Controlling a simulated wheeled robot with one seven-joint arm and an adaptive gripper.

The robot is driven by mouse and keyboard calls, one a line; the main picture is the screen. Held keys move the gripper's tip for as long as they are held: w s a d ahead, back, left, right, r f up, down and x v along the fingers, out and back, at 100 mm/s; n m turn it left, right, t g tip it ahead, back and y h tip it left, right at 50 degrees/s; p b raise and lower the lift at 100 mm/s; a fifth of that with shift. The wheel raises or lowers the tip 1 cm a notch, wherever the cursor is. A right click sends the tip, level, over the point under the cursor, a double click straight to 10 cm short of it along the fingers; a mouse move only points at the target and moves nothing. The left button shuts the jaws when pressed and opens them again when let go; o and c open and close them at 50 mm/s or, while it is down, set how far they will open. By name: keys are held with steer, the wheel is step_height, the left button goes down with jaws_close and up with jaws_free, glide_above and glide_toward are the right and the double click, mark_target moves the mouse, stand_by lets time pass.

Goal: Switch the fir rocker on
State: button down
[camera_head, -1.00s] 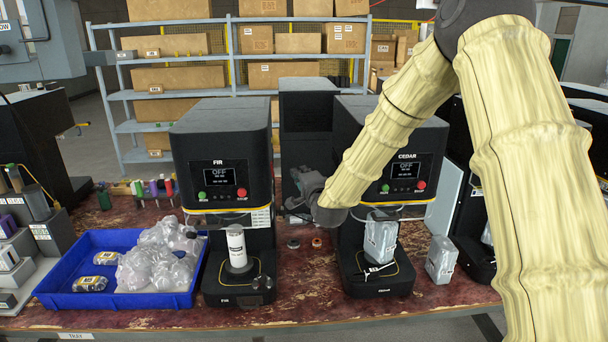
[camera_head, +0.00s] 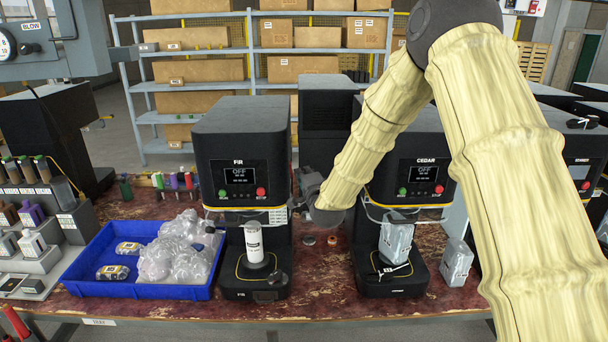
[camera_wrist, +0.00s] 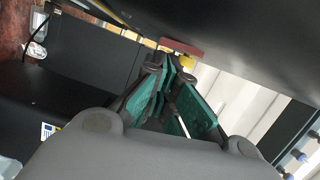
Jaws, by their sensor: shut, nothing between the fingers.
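The FIR machine (camera_head: 240,150) is a black seamer left of centre in the head view. Its display (camera_head: 240,175) reads OFF, with a green and a red button below it. A white can (camera_head: 254,243) stands upright on its base. My gripper (camera_head: 303,190) is between the FIR and CEDAR machines, close to FIR's right side; its fingertips are hidden there. In the wrist view my gripper (camera_wrist: 172,72) is shut and empty, its green-padded fingers pointing toward a dark red piece (camera_wrist: 182,48) and a yellow piece beside a black surface. I cannot make out a rocker for certain.
The CEDAR machine (camera_head: 412,160), also reading OFF, stands just right of my gripper, behind my arm. A blue tray (camera_head: 130,291) with bagged items lies left of FIR. Small knobs lie on the red worktop (camera_head: 318,275) between the machines. Shelves with cartons stand behind.

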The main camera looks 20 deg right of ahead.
steer(key=shift+w+a+f+m+b, duration=0.2)
steer(key=shift+m+b, duration=0.2)
steer(key=shift+b, duration=0.5)
steer(key=shift+s, duration=0.1)
steer(key=s+d+b, duration=0.3)
steer(key=s+b, duration=0.2)
steer(key=s, duration=0.6)
steer(key=shift+d+f+b, duration=0.3)
steer(key=shift+d+f, duration=0.05)
steer(key=shift+f, duration=0.1)
steer(key=shift+f, duration=0.1)
